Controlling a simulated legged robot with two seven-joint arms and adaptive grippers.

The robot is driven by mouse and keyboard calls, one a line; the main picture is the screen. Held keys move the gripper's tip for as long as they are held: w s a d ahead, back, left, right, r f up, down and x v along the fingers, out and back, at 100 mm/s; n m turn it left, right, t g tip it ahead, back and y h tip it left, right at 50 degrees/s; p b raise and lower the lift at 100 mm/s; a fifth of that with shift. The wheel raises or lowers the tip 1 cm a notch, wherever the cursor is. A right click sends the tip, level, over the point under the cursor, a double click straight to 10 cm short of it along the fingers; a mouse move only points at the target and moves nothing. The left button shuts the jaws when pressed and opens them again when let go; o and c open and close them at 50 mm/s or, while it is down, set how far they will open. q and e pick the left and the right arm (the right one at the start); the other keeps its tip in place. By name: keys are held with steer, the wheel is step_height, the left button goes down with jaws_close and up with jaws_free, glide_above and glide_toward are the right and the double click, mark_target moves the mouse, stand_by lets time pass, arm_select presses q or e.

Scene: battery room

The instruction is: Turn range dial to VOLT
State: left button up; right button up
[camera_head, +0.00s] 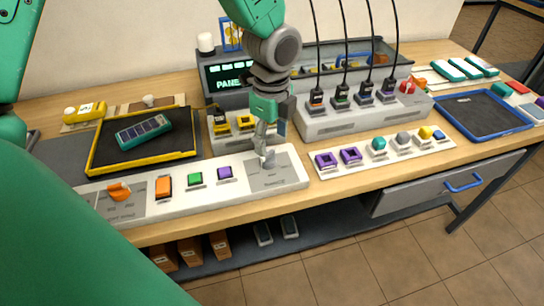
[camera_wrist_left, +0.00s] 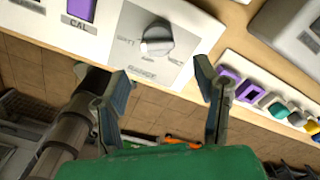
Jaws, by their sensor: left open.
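The range dial (camera_wrist_left: 157,40) is a round grey-white knob on a light grey square plate, with the word RANGE printed beside it. In the head view the range dial (camera_head: 267,158) is at the right end of the white control panel (camera_head: 225,200), partly covered by my left gripper. My left gripper (camera_head: 265,147) is over the dial. In the wrist view my left gripper (camera_wrist_left: 162,80) has its fingers spread wide and nothing between them; the dial shows beyond the fingertips. The setting to which the dial points cannot be read. My right gripper is not in view.
The panel also has an orange rotary knob (camera_head: 119,191) and orange, green and purple buttons. A cabled charger block (camera_head: 350,115) stands behind to the right, and a white strip (camera_head: 380,152) of coloured pieces lies right. A yellow-rimmed tray (camera_head: 92,158) sits behind left.

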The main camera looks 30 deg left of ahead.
mark_target(271, 159)
arm_select(q)
steer(key=f, duration=0.2)
steer(key=a+f, duration=0.1)
steer(key=f, duration=0.1)
steer(key=a+f, duration=0.1)
steer(key=f, duration=0.2)
steer(key=shift+a, duration=0.1)
steer(key=shift+d+r, duration=0.1)
steer(key=shift+d, duration=0.8)
steer(key=c, duration=1.2)
steer(key=shift+o, duration=0.2)
steer(key=shift+a, duration=0.45)
